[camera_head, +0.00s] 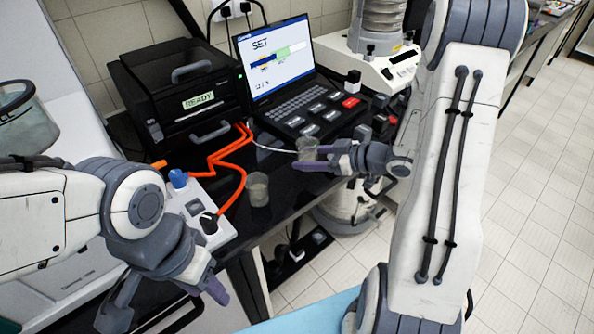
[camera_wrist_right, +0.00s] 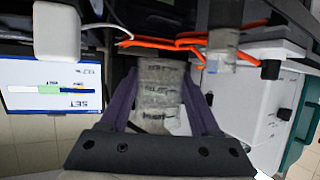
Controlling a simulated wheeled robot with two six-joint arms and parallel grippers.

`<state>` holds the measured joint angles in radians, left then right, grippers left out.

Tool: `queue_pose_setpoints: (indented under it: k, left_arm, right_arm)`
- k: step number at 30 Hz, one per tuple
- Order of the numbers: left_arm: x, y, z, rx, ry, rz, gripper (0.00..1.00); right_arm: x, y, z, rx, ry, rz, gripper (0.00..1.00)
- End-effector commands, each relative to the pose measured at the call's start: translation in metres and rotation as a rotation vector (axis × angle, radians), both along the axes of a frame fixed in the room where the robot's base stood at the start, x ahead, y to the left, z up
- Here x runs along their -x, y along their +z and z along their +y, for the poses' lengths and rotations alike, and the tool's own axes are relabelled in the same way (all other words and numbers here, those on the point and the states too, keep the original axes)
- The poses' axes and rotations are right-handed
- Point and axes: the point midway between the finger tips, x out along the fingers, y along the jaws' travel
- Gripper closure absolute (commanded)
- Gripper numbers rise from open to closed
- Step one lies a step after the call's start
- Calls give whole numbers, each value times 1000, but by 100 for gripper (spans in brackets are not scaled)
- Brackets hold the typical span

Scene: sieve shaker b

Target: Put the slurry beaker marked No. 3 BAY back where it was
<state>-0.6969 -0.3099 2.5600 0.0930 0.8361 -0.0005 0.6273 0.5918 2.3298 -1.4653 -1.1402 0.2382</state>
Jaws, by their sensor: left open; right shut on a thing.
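My right gripper (camera_head: 322,160) is shut on a small clear beaker (camera_head: 307,149) with greyish contents, above the black bench close to the laptop's front edge. In the right wrist view this beaker (camera_wrist_right: 160,95) is between the purple fingers, with dark print that I cannot read for certain. A second, similar beaker (camera_head: 258,190) stands upright on the bench, left of and nearer than the held one. It also shows in the right wrist view (camera_wrist_right: 223,42). My left gripper (camera_head: 165,298) is open and empty at the lower left, apart from both beakers.
A black box marked READY (camera_head: 185,95) and a laptop showing SET (camera_head: 275,60) stand behind. A white-based machine (camera_head: 385,65) is behind right. Bare bench lies between the beakers.

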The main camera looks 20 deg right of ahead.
Motion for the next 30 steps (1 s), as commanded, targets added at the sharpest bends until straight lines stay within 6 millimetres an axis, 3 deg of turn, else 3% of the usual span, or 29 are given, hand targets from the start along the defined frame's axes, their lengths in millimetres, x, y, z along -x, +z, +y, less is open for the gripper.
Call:
queue_pose_setpoints:
  k: [6, 10, 18, 30]
  left_arm:
    - [0, 1, 0, 0, 0, 0, 50]
    - [0, 1, 0, 0, 0, 0, 50]
    - [0, 2, 0, 0, 0, 0, 50]
    - [0, 0, 0, 0, 0, 0, 50]
  right_arm:
    - [-25, -19, 20, 0, 1, 1, 95]
    - [-29, -25, 23, -1, -1, 2, 95]
    - [-28, -59, 22, -1, -2, 2, 95]
    - [-28, -65, 22, 1, -2, -1, 95]
